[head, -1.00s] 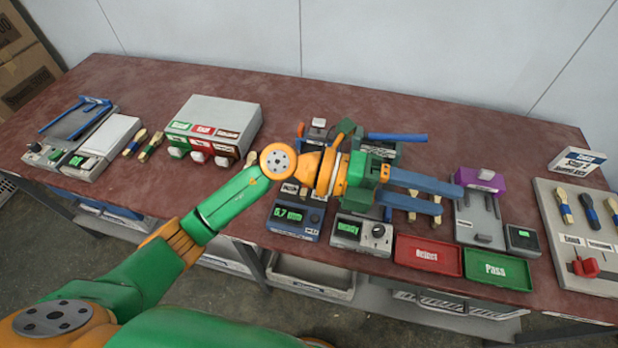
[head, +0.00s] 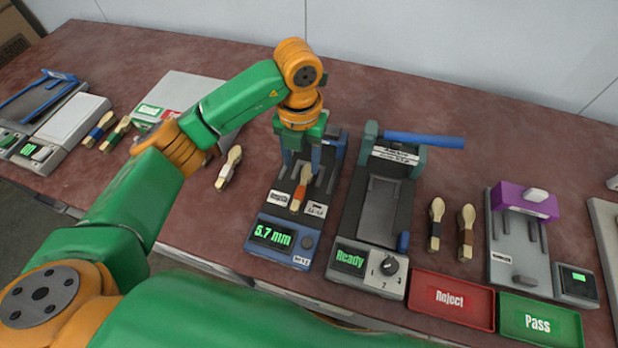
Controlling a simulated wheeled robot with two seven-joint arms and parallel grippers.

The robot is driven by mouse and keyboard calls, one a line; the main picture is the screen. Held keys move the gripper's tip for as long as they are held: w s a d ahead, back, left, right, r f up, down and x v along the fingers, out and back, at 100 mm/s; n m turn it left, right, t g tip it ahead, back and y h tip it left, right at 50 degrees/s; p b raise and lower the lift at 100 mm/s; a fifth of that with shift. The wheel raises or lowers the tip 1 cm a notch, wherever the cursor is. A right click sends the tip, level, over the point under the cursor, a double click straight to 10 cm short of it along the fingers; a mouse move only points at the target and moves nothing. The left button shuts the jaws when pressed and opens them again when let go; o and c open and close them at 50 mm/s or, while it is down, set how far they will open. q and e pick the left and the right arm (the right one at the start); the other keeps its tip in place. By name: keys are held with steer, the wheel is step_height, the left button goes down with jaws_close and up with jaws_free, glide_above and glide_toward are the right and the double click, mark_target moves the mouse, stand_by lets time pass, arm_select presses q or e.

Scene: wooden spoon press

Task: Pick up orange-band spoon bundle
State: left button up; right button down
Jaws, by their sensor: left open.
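The orange-band spoon bundle (head: 299,190) lies on the bed of a blue thickness gauge (head: 270,220) whose display reads 5.7 mm. Its pale wooden spoon head points away from me and its handle end toward the display. My left gripper (head: 301,168) points down over the gauge, at the far end of the bundle. Its jaws are open. The fingers are partly lost against the gauge's blue parts, so I cannot tell whether they touch the bundle. My right gripper is not in view.
A press (head: 378,205) with a blue lever and a "Ready" display stands right of the gauge. Other banded bundles lie to the left (head: 228,168) and right (head: 436,226). A red Reject tray (head: 425,284) and green Pass tray (head: 512,305) sit at the front right.

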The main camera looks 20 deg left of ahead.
mark_target(303, 183)
arm_select(q)
steer(key=shift+s+f, duration=0.15)
steer(key=shift+f, duration=0.2)
steer(key=shift+s+f+p, duration=0.2)
steer(key=shift+f+p, duration=0.1)
steer(key=shift+p, duration=0.15)
step_height(303, 183, down, 6)
steer(key=shift+w+d+p, duration=0.1)
steer(key=shift+w+p, duration=0.05)
steer(key=shift+p, duration=0.65)
jaws_close()
